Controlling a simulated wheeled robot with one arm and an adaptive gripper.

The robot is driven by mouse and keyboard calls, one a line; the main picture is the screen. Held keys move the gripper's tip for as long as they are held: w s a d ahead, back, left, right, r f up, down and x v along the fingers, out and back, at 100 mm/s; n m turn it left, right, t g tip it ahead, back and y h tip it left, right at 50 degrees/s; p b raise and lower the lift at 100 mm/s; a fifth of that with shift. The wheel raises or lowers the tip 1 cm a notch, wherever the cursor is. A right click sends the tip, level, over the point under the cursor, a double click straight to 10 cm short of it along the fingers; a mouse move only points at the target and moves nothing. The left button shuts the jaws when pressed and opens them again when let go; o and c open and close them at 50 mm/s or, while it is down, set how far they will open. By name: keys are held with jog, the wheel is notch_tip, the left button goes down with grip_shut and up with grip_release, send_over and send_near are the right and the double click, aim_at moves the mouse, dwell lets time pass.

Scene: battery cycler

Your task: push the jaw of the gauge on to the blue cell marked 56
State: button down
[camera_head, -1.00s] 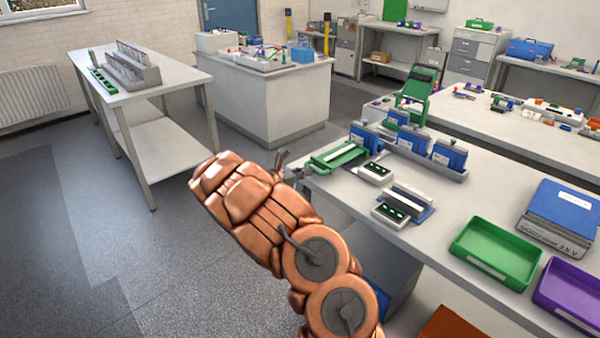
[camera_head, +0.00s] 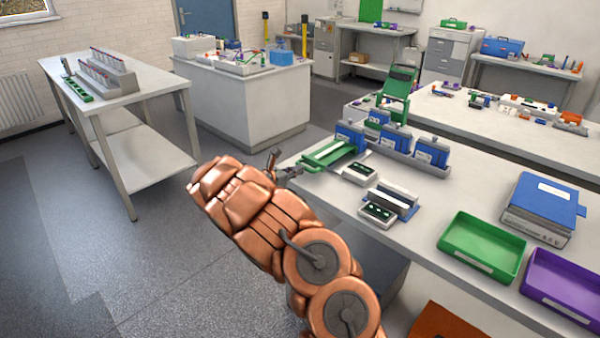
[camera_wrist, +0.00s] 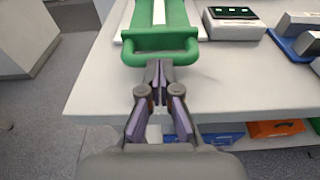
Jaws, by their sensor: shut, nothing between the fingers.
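A green slide-like device with a white strip (camera_head: 326,153), which looks like the gauge, lies at the near left corner of the bench. In the wrist view its green end bar (camera_wrist: 160,58) faces me. My gripper (camera_wrist: 158,66) is shut and empty, its fingertips at the front of that bar; I cannot tell whether they touch. In the head view my gripper (camera_head: 284,170) is at the bench's left edge. Blue cells (camera_head: 432,150) stand upright in a grey rack behind the device. Their numbers are too small to read, so I cannot pick out 56.
Small white boxes with dark green panels (camera_head: 360,172) stand right of the green device. A green tray (camera_head: 483,245), a purple tray (camera_head: 565,285) and a blue box (camera_head: 543,205) are farther right. The bench's front edge (camera_wrist: 90,110) runs below my gripper.

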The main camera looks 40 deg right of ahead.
jog(key=shift+a, duration=0.1)
jog(key=w+b+v, duration=0.1)
jog(key=b+v, duration=0.1)
jog(key=v, duration=1.2)
jog(key=s+a+r+m+g+y+p, duration=0.15)
jog(key=s+r+m+y, duration=0.35)
jog(key=s, duration=0.6)
jog(key=s+a+r+m+g+y, duration=0.1)
jog(key=s+a+r+m+g, duration=0.15)
jog(key=s+m, duration=0.7)
jog(key=s+a+f+m+y, duration=0.1)
jog(key=s+a+y, duration=0.4)
jog(key=s+a, duration=0.6)
jog(key=s+a+f+m+t+y, duration=0.1)
jog(key=s+a+f+m+y, duration=0.1)
jog(key=s+a, duration=0.9)
jog(key=a+m+y, duration=0.1)
jog(key=a+y, duration=0.1)
jog(key=shift+f+y, duration=0.25)
jog(key=shift+y, duration=0.15)
